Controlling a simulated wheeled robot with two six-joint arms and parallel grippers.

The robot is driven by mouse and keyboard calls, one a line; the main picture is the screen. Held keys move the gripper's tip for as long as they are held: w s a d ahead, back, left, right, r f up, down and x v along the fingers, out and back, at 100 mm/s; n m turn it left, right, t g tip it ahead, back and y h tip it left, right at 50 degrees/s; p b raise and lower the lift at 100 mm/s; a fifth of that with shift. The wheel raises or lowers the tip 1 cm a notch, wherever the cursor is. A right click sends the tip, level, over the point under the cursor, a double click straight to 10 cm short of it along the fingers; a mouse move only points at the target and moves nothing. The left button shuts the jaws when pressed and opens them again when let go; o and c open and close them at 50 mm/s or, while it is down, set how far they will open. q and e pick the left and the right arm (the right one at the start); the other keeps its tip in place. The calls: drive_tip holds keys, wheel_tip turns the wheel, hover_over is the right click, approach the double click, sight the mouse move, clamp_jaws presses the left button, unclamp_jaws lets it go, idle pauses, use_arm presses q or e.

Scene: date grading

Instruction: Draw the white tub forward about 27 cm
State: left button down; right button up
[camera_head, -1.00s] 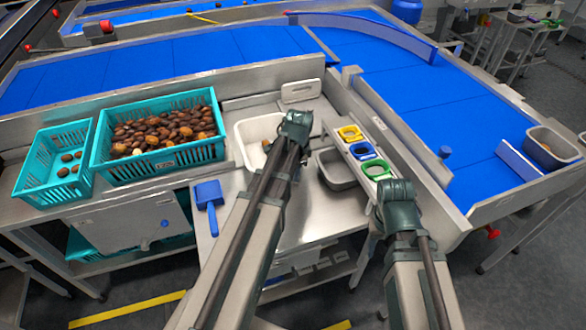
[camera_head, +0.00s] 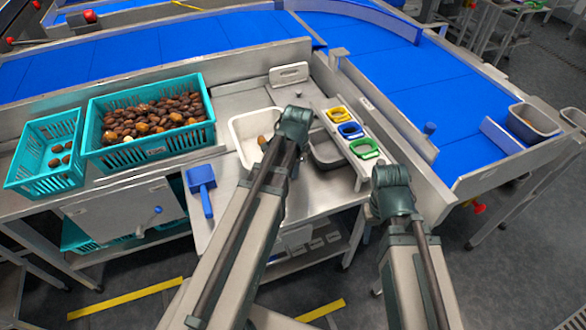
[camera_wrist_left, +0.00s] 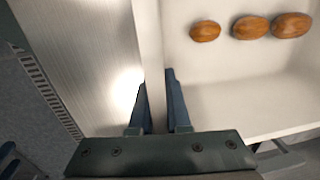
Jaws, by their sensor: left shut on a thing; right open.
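The white tub (camera_head: 241,128) stands on the steel bench, partly hidden behind my left arm in the head view. In the left wrist view the tub's wall (camera_wrist_left: 149,50) runs between the two fingers of my left gripper (camera_wrist_left: 158,103), which is shut on it. Several brown dates (camera_wrist_left: 251,27) lie on the tub's floor. My left gripper also shows in the head view (camera_head: 294,125), over the tub, its fingertips hidden there. My right gripper (camera_head: 390,180) is open at the right, near the bench's right end, apart from the tub; its fingertips are hard to see.
A grey tub (camera_head: 325,152) stands right of the white tub, beside a rack with yellow, blue and green rings (camera_head: 350,131). A blue scoop (camera_head: 202,184) lies at the bench's front left. Teal crates (camera_head: 150,150) stand left. Bare steel lies in front (camera_head: 232,195).

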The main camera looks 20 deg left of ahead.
use_arm(q)
drive_tip(key=c, duration=0.8)
unclamp_jaws()
wheel_tip(320, 180, up, 14)
drive_tip(key=s+d+p, duration=0.1)
drive_tip(key=p, duration=1.2)
drive_tip(key=shift+f+p, duration=0.15)
drive_tip(key=shift+p, duration=0.25)
drive_tip(key=shift+s, duration=0.1)
drive_tip(key=s+d+n+g, duration=0.1)
drive_tip(key=s+d+n, duration=0.4)
drive_tip(key=s+d, duration=0.7)
drive_tip(key=d, duration=0.3)
drive_tip(key=shift+s+n, duration=0.2)
drive_tip(key=shift+n, duration=0.2)
